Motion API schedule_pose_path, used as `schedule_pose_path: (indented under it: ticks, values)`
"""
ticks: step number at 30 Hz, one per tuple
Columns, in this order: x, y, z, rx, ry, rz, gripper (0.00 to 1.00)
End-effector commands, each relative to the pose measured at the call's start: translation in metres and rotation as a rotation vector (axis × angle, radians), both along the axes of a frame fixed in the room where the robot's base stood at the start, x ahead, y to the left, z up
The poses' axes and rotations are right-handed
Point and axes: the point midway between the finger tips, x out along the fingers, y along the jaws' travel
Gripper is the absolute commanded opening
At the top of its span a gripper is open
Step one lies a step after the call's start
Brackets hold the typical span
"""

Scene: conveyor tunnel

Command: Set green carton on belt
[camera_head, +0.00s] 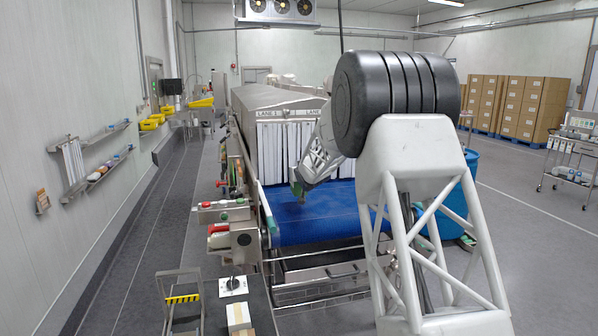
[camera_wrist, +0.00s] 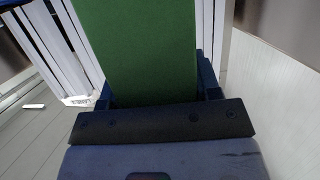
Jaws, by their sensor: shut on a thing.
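The green carton (camera_wrist: 142,48) fills the upper middle of the wrist view, between the two dark blue fingers of my gripper (camera_wrist: 155,88). My gripper is shut on it, and the carton's far end runs out of the picture. In the head view my gripper (camera_head: 298,190) is small and hangs low over the left part of the blue belt (camera_head: 330,222), in front of the tunnel. The gap between carton and belt cannot be judged.
The tunnel (camera_head: 280,98) with white strip curtains (camera_head: 272,150) stands behind the belt. A teal rail (camera_head: 268,213) edges the belt's left side, beside control boxes with red buttons (camera_head: 219,229). A blue barrel (camera_head: 470,170) stands to the right. My arm hides the belt's right part.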

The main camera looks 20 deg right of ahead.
Motion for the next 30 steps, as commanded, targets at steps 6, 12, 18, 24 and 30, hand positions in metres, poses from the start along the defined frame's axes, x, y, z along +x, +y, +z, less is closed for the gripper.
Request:
schedule_pose_path:
  ticks: [6, 12, 18, 24, 30]
  values:
    - [0.000, 0.000, -0.018, 0.001, -0.001, 0.001, 0.21]
    - [0.000, 0.000, -0.034, 0.001, 0.000, 0.000, 0.21]
    - [0.000, 0.000, -0.044, 0.001, -0.001, 0.000, 0.21]
    - [0.000, 0.000, -0.047, 0.000, -0.001, 0.000, 0.21]
    - [0.000, 0.000, -0.047, 0.000, -0.001, 0.000, 0.21]
